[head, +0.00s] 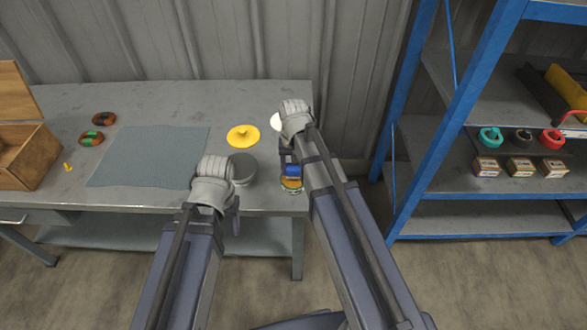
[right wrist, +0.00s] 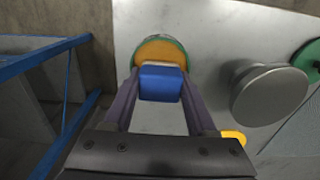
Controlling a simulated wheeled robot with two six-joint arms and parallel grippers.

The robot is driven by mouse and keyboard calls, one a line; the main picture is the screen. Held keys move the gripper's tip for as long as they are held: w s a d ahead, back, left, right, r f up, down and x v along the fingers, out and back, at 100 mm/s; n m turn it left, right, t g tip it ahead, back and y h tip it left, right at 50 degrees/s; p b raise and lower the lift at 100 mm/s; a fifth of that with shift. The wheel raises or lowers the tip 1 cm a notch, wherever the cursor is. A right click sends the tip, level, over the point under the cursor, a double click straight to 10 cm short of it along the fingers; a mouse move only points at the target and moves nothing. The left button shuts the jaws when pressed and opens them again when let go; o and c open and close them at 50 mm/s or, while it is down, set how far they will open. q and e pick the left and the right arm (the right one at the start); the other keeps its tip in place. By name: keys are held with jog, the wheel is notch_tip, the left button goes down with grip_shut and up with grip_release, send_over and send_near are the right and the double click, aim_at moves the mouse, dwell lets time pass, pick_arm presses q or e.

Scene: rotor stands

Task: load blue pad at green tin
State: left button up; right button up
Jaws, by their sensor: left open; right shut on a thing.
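My right gripper (right wrist: 160,82) is shut on a blue pad (right wrist: 162,84). The blue pad also shows in the head view (head: 292,170). Just beyond it, near the bench's front right corner, is a round tin with a green rim and orange inside (right wrist: 160,48), also in the head view (head: 291,186). The pad overlaps the tin's edge in the picture; I cannot tell whether they touch. My left gripper (head: 236,216) is open near the bench's front edge, partly hidden by its own wrist.
A grey round stand (head: 243,170) and a yellow knobbed disc (head: 243,136) stand left of the tin. A green round thing (right wrist: 311,60) shows at the right wrist view's edge. A blue-grey mat (head: 150,157), wooden box (head: 28,160) and blue-framed shelf (head: 440,130) flank them.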

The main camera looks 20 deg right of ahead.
jog(key=shift+r+p, duration=2.25)
jog(key=shift+r, duration=0.3)
jog(key=shift+r+p, duration=0.55)
jog(key=shift+f, duration=0.1)
